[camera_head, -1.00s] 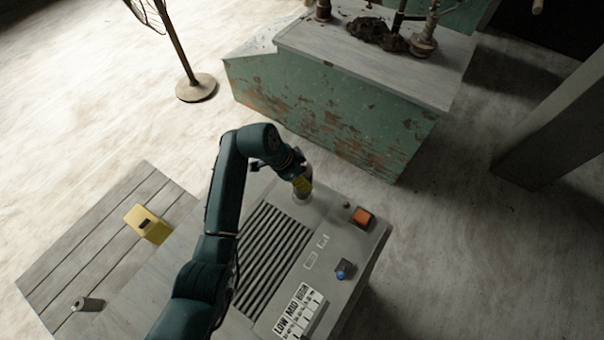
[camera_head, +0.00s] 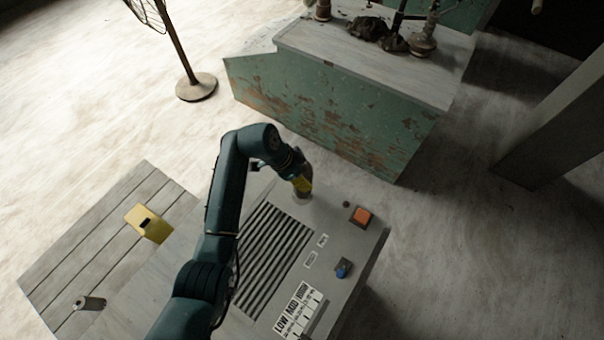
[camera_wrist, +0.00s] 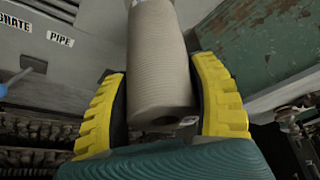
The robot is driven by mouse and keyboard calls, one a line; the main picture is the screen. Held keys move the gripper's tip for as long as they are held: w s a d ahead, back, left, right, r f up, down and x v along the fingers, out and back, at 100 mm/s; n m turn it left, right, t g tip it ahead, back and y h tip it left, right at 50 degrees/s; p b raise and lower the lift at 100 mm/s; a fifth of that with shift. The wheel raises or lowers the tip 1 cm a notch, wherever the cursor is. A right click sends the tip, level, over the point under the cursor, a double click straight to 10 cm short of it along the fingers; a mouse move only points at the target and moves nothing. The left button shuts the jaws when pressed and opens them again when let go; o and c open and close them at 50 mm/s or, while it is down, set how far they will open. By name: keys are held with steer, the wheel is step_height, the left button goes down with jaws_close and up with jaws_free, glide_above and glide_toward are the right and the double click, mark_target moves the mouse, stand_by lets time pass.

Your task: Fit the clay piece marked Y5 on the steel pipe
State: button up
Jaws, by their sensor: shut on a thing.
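My gripper (camera_wrist: 165,105) has its yellow fingers shut around a beige-grey, finely ridged clay cylinder (camera_wrist: 160,60). A dark hole shows in the cylinder's near end, with a small pale tag beside it. The tag's marking is too small to read. At the far end, a sliver of shiny pale metal (camera_wrist: 150,3) shows, perhaps the steel pipe; I cannot tell how the clay sits against it. In the head view my gripper (camera_head: 302,184) is low over the grey machine's top, near its back edge, and mostly hides the piece.
The grey machine (camera_head: 335,215) has a slatted grate, an orange button (camera_head: 361,216), a blue-tipped control (camera_head: 343,269) and labels. On the planked platform at left are a yellow box (camera_head: 150,224) and a grey cylinder (camera_head: 90,303). A green bench (camera_head: 325,105) stands behind.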

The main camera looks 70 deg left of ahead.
steer(key=shift+f+b, duration=0.8)
steer(key=shift+f, duration=0.9)
stand_by(0.5)
steer(key=o, duration=1.3)
steer(key=shift+f, duration=0.15)
steer(key=v, duration=1.2)
